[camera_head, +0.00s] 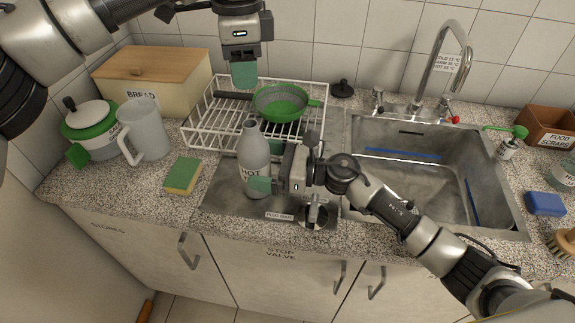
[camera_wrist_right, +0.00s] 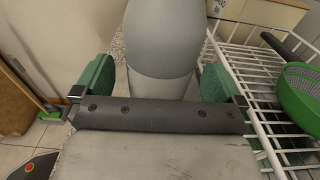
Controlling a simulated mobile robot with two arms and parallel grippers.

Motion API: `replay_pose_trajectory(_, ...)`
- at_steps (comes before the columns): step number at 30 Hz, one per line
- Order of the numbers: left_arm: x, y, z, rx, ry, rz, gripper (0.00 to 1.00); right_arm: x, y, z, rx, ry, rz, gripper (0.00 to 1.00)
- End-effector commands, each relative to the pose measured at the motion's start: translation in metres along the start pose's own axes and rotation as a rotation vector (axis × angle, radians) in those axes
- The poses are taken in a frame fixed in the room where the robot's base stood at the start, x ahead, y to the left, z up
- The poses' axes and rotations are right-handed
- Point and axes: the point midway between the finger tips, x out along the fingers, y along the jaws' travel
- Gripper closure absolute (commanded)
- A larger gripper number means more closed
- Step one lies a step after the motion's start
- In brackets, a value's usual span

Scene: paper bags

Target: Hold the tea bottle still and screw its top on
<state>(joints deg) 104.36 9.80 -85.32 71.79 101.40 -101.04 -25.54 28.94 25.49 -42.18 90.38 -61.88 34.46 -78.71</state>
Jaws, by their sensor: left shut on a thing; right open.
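The tea bottle (camera_head: 254,160), grey and marked HOT, stands upright on the metal drainer beside the sink, its narrow neck uncovered. My right gripper (camera_head: 262,185) is at its lower body from the right. In the right wrist view the bottle (camera_wrist_right: 163,45) is between the open green fingers of that gripper (camera_wrist_right: 157,85); contact cannot be told. My left gripper (camera_head: 243,76) points down, above and behind the bottle's neck, apart from it. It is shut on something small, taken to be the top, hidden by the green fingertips.
A white wire rack (camera_head: 210,125) holding a green colander (camera_head: 281,103) stands behind the bottle. A green and yellow sponge (camera_head: 183,176), a jug (camera_head: 146,130) and a bread box (camera_head: 150,75) are to the left. The sink (camera_head: 430,170) is right, with a tall tap (camera_head: 440,58).

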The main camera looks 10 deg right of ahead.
Motion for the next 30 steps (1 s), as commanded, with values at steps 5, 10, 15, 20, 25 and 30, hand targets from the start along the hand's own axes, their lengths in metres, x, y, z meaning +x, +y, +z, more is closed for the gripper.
replay_pose_trajectory(5, 0.000, 0.000, 0.000, 0.000, 0.000, 0.000, 0.81, 0.017, 0.000, 0.000, -0.001, 0.000, -0.001, 0.00)
replay_pose_trajectory(10, 0.000, 0.000, 0.000, 0.000, 0.000, 0.000, 0.81, 0.022, 0.000, 0.000, -0.001, 0.001, 0.000, 0.00)
replay_pose_trajectory(15, 0.000, 0.000, 0.000, 0.000, 0.000, 0.000, 0.81, 0.022, 0.000, 0.000, -0.001, 0.001, 0.000, 0.00)
replay_pose_trajectory(20, 0.000, 0.000, 0.000, 0.000, 0.000, 0.000, 0.81, 0.022, 0.000, 0.000, 0.000, 0.001, 0.000, 0.20)
replay_pose_trajectory(25, 0.000, 0.000, 0.000, 0.000, 0.000, 0.000, 0.81, 0.022, 0.000, 0.000, 0.000, 0.001, 0.000, 0.46)
replay_pose_trajectory(30, 0.000, 0.000, 0.000, 0.000, 0.000, 0.000, 0.81, 0.022, 0.000, 0.000, 0.000, 0.001, -0.001, 0.72)
